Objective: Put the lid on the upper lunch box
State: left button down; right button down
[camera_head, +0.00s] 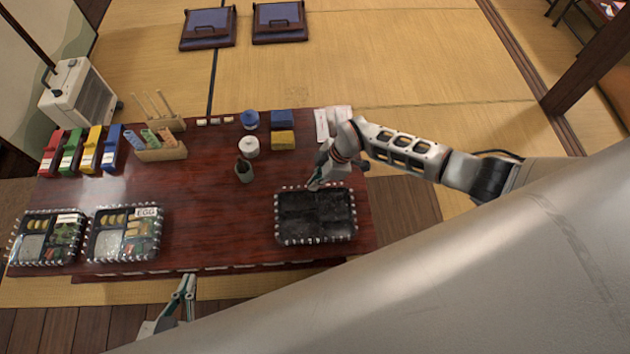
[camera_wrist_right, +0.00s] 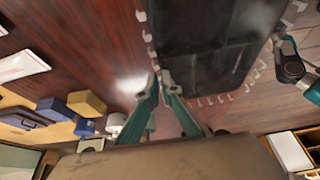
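A black compartment box (camera_head: 315,217) with pale clips along its rim lies at the table's right end. It fills the upper middle of the right wrist view (camera_wrist_right: 205,50). I cannot tell whether a clear lid covers it. My left gripper (camera_head: 187,280) is low at the table's front edge, away from the boxes.
Red, green, yellow and blue containers (camera_head: 82,150) and a wooden rack (camera_head: 160,148) stand at the back left. A dark cup (camera_head: 243,170), a white pot (camera_head: 248,147) and a yellow block (camera_head: 281,141) stand behind the middle. The table (camera_head: 210,215) between the boxes is clear.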

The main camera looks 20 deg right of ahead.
pick_arm(q)
jog(key=shift+w+r, duration=0.7)
pick_arm(e)
jog(key=shift+f, duration=0.2)
pick_arm(q)
jog(key=shift+s, duration=0.1)
